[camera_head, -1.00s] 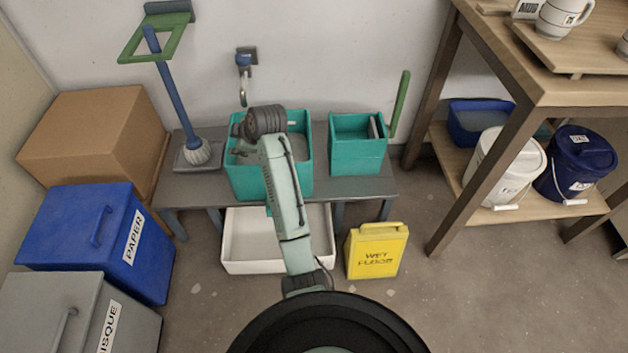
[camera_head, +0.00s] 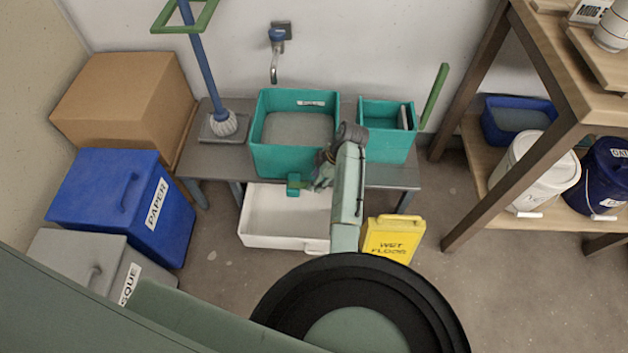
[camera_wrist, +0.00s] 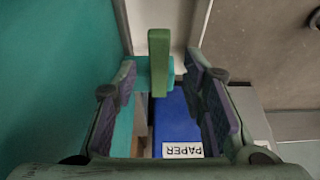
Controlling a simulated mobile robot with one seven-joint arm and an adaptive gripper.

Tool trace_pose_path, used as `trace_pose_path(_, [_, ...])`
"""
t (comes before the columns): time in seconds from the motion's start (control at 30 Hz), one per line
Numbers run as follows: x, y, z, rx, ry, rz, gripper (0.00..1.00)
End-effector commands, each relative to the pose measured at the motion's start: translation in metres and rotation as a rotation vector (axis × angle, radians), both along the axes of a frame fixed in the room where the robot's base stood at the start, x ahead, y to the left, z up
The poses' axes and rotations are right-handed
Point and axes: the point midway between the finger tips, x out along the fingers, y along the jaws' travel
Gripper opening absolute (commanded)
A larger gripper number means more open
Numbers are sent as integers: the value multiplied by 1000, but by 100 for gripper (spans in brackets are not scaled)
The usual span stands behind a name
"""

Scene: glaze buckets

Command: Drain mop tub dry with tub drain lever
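The mop tub (camera_head: 268,160) is a teal open box on a low grey bench, with grey liquid inside. The tub drain lever (camera_head: 293,186), a small green handle on a teal fitting, sticks out low on the tub's front. My gripper (camera_head: 318,180) is just to the right of the lever, in front of the tub. In the wrist view my gripper (camera_wrist: 163,85) is open, and the green lever (camera_wrist: 159,62) shows upright in the gap between the fingers, apart from both. The tub's teal wall (camera_wrist: 50,90) fills the left of that view.
A white basin (camera_head: 262,217) sits on the floor below the lever. A smaller teal bin (camera_head: 390,144), a yellow wet-floor sign (camera_head: 392,240), a mop (camera_head: 204,70) and a blue PAPER bin (camera_head: 105,200) stand around. A wall tap (camera_head: 275,55) is behind the tub.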

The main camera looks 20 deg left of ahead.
Motion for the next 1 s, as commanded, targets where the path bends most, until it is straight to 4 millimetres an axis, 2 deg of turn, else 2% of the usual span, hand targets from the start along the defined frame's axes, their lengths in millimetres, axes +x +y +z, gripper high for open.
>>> trace_pose_path(0.2, [-2,8,-19,0,0,0,38])
trace_pose_path(0.5, [-2,9,-21,0,-1,0,38])
trace_pose_path(1.0, [-2,8,-20,0,-1,0,6])
